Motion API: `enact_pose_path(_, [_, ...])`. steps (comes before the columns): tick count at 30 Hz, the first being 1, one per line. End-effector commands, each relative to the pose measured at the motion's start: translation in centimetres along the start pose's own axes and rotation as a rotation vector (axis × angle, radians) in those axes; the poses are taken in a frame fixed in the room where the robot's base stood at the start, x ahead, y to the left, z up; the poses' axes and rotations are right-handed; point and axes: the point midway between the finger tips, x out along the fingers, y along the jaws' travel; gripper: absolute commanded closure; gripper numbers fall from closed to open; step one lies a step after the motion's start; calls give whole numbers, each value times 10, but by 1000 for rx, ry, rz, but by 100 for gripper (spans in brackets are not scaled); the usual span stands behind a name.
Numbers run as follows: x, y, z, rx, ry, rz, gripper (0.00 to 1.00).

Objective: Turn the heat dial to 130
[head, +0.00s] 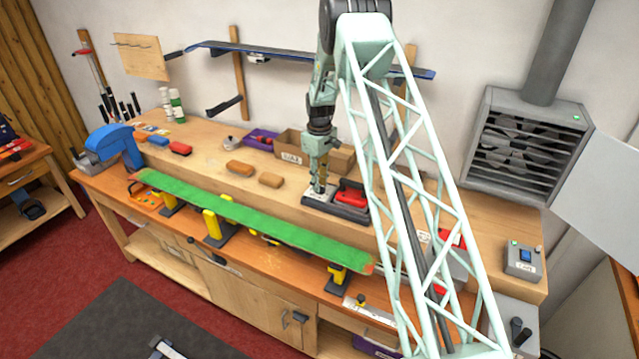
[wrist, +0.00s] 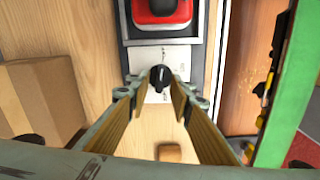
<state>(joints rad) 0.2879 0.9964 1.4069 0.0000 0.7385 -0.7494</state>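The heat dial (wrist: 160,76) is a small black knob with a light pointer mark, on a white plate (wrist: 178,55) at the end of the dark iron stand. My gripper (wrist: 160,88) points down with its two tan fingers apart, one on each side of the dial. The tips are close to the knob; I cannot tell whether they touch it. The numbers on the plate are too small to read. In the head view my gripper (head: 319,188) is low over the near-left end of the stand (head: 330,208), and it hides the dial.
The red iron (head: 351,196) sits on the stand beside the dial. A cardboard box (wrist: 42,97) stands to the left in the wrist view. The green ski (head: 240,213) runs along the bench's front.

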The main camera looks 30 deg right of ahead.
Motion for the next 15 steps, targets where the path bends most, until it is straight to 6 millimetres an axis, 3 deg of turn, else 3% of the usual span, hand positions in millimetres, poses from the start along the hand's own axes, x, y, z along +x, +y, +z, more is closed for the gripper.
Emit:
enact_pose_path(4, [0, 0, 0, 0, 0, 0, 81])
enact_pose_path(10, [0, 0, 0, 0, 0, 0, 100])
enact_pose_path(15, [0, 0, 0, 1, 0, 0, 100])
